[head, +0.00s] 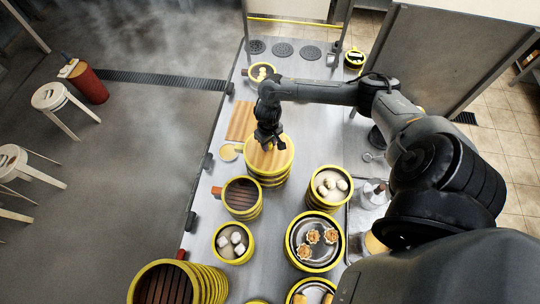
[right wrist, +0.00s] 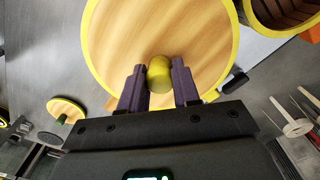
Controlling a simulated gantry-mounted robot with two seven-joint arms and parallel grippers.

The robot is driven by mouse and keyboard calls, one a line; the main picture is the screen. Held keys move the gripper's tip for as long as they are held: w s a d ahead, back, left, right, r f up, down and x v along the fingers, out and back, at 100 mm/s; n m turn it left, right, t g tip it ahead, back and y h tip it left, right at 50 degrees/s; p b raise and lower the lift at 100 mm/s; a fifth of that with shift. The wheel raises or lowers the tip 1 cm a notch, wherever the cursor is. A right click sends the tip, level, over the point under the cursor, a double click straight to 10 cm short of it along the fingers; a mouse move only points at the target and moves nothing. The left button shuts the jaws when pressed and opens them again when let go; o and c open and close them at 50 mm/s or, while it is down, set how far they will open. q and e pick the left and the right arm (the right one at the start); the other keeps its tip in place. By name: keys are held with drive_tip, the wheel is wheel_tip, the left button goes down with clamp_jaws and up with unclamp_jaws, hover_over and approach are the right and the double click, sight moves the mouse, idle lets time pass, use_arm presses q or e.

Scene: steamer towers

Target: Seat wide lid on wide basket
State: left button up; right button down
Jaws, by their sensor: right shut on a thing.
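The wide lid (head: 283,158) is a round wooden disc with a yellow rim and a yellow-green knob (right wrist: 159,74). In the head view it lies directly over the wide basket (head: 269,181), a yellow-rimmed stack; I cannot tell whether its rim is fully down. The lid fills the top of the right wrist view (right wrist: 205,45) and hides the basket's opening. My right gripper (head: 268,143) points down at the lid's middle. In the right wrist view its fingers (right wrist: 159,85) are shut on the knob. My left gripper is not in view.
An empty slatted basket (head: 242,194) stands just in front. Baskets of buns (head: 331,185) and filled pastries (head: 314,239) stand at right and nearer. A small lid (right wrist: 66,107) lies left of the stack. A wooden board (head: 241,119) lies behind.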

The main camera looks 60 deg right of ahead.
drive_tip(key=shift+f, duration=0.2)
drive_tip(key=c, duration=0.7)
unclamp_jaws()
drive_tip(key=shift+c, duration=0.2)
wheel_tip(320, 180, up, 9)
drive_tip(key=shift+w+r+p, duration=0.1)
drive_tip(key=shift+r+p, duration=0.1)
drive_tip(key=shift+p, duration=0.3)
drive_tip(key=shift+r, duration=0.75)
